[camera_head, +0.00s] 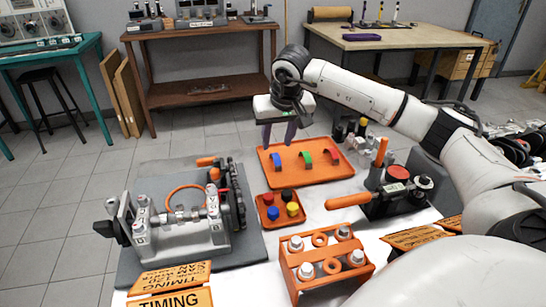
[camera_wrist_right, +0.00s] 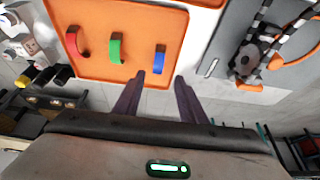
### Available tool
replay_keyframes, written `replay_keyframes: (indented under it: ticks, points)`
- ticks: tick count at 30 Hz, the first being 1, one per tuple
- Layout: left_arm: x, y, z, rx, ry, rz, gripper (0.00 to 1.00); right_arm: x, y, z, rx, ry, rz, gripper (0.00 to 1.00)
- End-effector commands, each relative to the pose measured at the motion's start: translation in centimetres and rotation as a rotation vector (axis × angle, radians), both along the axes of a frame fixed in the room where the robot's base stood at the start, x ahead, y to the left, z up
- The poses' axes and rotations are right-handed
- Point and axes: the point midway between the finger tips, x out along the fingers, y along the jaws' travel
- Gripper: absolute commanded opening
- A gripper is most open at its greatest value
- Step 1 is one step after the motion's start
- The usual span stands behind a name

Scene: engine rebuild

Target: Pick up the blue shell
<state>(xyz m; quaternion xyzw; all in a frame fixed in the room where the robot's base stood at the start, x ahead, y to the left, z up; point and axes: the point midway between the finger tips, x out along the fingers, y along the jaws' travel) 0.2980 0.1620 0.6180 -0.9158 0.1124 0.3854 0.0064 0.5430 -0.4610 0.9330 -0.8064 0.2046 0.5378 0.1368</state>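The blue shell (camera_head: 277,162) is a small curved piece at the left end of the orange tray (camera_head: 328,179). It also shows in the right wrist view (camera_wrist_right: 160,60), straight ahead of the fingers. The green shell (camera_head: 305,159) and the red shell (camera_head: 332,154) stand beside it in a row. My right gripper (camera_head: 278,143) is open and empty, above the tray's far left edge near the blue shell. In the right wrist view its two dark fingers (camera_wrist_right: 160,77) are apart, with the blue shell between and beyond their tips. My left gripper is not in view.
A small orange tray with coloured caps (camera_head: 267,222) sits nearer to me. The engine block (camera_head: 190,225) is on a grey mat at left. An orange rack with bolts (camera_head: 325,258) is in front, and a black fixture with an orange handle (camera_head: 395,195) is at right.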

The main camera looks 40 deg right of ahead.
Motion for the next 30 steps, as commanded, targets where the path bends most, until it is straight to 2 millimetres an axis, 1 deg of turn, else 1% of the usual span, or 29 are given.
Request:
replay_keyframes:
  ticks: [1,5,12,15,23,24,26,30]
  points:
    - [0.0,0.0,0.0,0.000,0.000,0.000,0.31,0.1,-0.1,-0.5,0.000,0.002,0.000,0.38]
    - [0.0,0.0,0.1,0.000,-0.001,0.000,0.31,0.4,-0.3,-1.3,0.001,0.002,0.000,0.38]
    - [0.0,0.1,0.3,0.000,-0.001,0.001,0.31,1.3,-1.2,-4.5,0.002,0.002,0.000,0.38]
    - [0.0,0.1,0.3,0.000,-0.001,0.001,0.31,1.6,-1.4,-5.4,0.001,0.002,0.001,0.38]
    - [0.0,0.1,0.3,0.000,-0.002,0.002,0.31,1.8,-1.5,-5.7,0.000,0.000,0.001,0.38]
    - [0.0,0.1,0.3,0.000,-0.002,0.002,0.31,1.8,-1.5,-5.7,0.000,0.000,0.001,0.34]
    - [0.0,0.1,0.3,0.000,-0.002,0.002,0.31,1.8,-1.5,-5.7,0.000,0.000,0.001,0.24]
    - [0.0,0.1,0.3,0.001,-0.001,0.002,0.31,1.8,-1.5,-5.7,0.000,0.000,0.001,0.00]
